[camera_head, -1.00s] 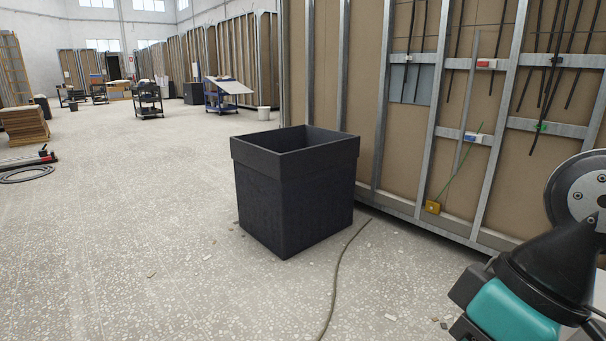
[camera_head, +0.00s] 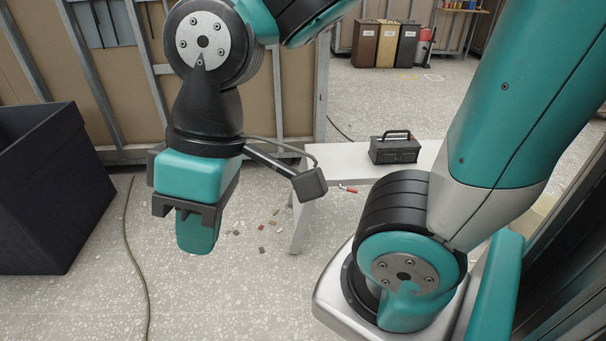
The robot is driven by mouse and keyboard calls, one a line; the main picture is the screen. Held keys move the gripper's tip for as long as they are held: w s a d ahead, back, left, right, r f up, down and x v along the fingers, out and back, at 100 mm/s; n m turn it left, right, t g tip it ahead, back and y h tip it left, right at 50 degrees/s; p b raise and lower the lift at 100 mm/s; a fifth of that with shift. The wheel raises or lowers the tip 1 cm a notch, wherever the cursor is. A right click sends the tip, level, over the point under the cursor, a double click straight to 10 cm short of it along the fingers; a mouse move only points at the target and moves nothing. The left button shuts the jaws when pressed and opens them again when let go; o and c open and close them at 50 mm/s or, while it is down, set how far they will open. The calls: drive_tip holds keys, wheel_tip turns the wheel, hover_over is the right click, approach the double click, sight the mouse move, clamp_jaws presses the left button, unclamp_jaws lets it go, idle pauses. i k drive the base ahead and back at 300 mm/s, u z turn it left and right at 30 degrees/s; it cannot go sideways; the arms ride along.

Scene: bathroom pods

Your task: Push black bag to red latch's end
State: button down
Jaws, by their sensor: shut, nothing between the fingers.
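A black bag (camera_head: 395,149) with a top handle stands upright on a pale bench (camera_head: 338,160), near the middle of the picture. A small red piece with a light end, which looks like the red latch (camera_head: 348,188), shows at the bench's near edge. My gripper (camera_head: 197,235) hangs down at the left, shut and empty. It is left of the bench and well apart from the bag. My own arm hides the right part of the bench.
A large dark open bin (camera_head: 45,190) stands at the left. A cable (camera_head: 135,260) and scattered small chips (camera_head: 262,235) lie on the floor. Brown, tan and grey waste bins (camera_head: 385,43) stand at the back, with a framed wall panel (camera_head: 120,70) behind my gripper.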

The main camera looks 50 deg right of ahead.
sight(385, 149)
drive_tip(key=z, duration=2.25)
drive_tip(key=i, duration=0.75)
drive_tip(key=z, duration=0.55)
drive_tip(key=i, duration=0.8)
drive_tip(key=u, duration=0.7)
drive_tip(key=i, duration=0.55)
drive_tip(key=u, duration=0.4)
